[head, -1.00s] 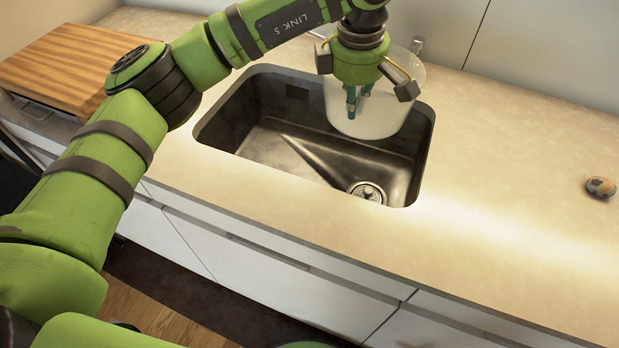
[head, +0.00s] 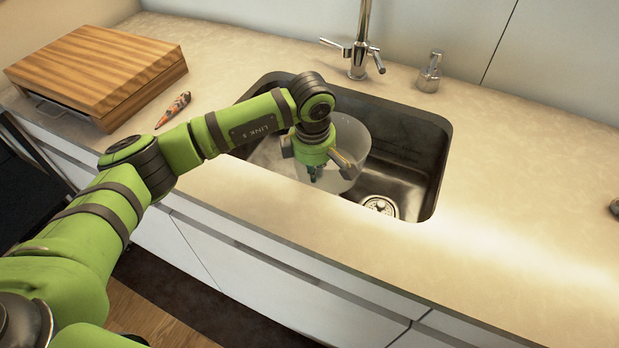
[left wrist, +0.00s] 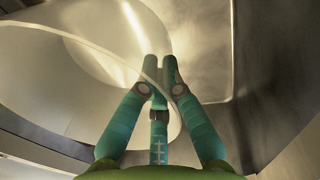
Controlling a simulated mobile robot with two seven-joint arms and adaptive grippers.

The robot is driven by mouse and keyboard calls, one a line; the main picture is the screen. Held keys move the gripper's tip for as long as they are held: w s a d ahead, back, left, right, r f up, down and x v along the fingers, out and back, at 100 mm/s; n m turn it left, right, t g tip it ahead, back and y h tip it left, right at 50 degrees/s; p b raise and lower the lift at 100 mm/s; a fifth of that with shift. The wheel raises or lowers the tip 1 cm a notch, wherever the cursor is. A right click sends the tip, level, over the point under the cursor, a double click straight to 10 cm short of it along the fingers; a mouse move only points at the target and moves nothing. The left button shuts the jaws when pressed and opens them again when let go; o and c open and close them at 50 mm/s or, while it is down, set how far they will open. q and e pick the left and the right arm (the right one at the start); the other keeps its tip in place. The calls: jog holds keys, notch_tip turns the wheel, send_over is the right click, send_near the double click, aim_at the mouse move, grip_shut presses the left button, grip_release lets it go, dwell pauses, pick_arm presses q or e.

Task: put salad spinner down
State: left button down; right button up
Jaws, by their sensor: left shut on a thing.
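The salad spinner (head: 352,143) is a translucent, whitish round bowl. In the head view it is in the sink (head: 415,160), towards its left and middle, partly hidden behind my left gripper. I cannot tell whether it touches the sink floor. My left gripper (head: 315,175) points down at the bowl's near side. In the left wrist view the bowl (left wrist: 60,70) fills the left and upper middle, and the fingertips (left wrist: 160,65) are shut on its thin rim. My right gripper is not in view.
A faucet (head: 361,45) and a soap dispenser (head: 430,72) stand behind the sink. A wooden board (head: 95,70) and a small patterned item (head: 174,109) lie on the counter at left. The counter (head: 530,190) to the right is mostly clear.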

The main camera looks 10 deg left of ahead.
aim_at(309, 181)
pick_arm(q)
jog(key=shift+a+f, duration=0.35)
jog(key=shift+a, duration=0.25)
jog(key=shift+f+p, duration=0.5)
jog(key=shift+f, duration=1.5)
jog(key=shift+f, duration=0.2)
jog(key=c, duration=1.4)
grip_release()
jog(key=shift+r, duration=0.1)
jog(key=shift+r, duration=0.5)
jog(key=r, duration=0.3)
jog(key=s+r+b, duration=0.1)
jog(key=r, duration=0.7)
jog(key=shift+s, duration=0.3)
